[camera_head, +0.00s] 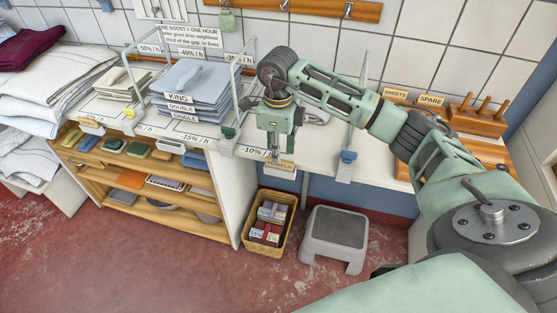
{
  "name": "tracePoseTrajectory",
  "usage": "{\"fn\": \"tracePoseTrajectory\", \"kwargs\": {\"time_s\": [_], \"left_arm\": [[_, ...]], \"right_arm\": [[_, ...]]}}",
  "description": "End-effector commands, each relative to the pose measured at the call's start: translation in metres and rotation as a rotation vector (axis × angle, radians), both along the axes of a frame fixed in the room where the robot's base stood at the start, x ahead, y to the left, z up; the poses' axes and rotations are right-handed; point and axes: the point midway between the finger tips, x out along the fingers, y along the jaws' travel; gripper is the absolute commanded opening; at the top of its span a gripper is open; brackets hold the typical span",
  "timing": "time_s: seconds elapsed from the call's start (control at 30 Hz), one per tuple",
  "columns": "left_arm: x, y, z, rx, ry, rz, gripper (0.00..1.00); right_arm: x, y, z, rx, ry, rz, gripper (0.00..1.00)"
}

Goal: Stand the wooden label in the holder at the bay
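The wooden label marked TOWELS (280,164) is at the front edge of the white counter, by the -10% strip. My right gripper (278,154) reaches down from above, and its fingertips meet the label's top; it looks shut on it. A pale holder piece shows just under the label, but whether the label is seated in it or only in front of it I cannot tell. My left gripper is not in view.
Wire dividers (240,85) with clamps split the counter (200,132) into bays. A blue linen stack (195,85) stands left of my gripper. A basket (270,222) and a grey step stool (336,232) are on the floor below. A SPARE label (431,100) stands at the back right.

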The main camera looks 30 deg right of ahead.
Motion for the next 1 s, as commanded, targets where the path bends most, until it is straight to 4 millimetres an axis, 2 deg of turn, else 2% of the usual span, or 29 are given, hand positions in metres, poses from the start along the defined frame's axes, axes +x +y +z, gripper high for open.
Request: {"fn": "tracePoseTrajectory", "kwargs": {"time_s": [0.03,0.2,0.33,0.5,0.7,0.77,0.87,0.97,1.0], "left_arm": [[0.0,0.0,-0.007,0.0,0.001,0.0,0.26],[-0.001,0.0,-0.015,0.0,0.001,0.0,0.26],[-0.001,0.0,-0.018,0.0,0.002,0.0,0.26],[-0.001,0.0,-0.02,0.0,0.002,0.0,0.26],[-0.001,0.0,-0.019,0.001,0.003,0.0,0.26],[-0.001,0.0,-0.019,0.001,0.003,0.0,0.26],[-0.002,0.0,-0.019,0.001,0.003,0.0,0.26],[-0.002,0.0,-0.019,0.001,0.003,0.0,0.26],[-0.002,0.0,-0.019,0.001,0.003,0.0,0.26]], "right_arm": [[0.001,0.0,0.011,-0.001,-0.008,0.001,0.26],[0.001,0.0,0.046,-0.001,-0.005,0.0,0.26],[0.0,0.0,0.065,0.0,-0.003,0.0,0.26],[0.0,0.0,0.076,0.0,0.0,0.0,0.26],[-0.001,0.001,0.076,0.003,0.001,0.002,0.26],[-0.001,0.008,0.073,0.021,0.001,0.012,0.26],[-0.004,0.046,0.059,0.13,0.002,0.06,0.26],[-0.016,0.121,0.042,0.361,0.009,0.13,0.26],[-0.025,0.157,0.04,0.484,0.016,0.153,0.26]]}}
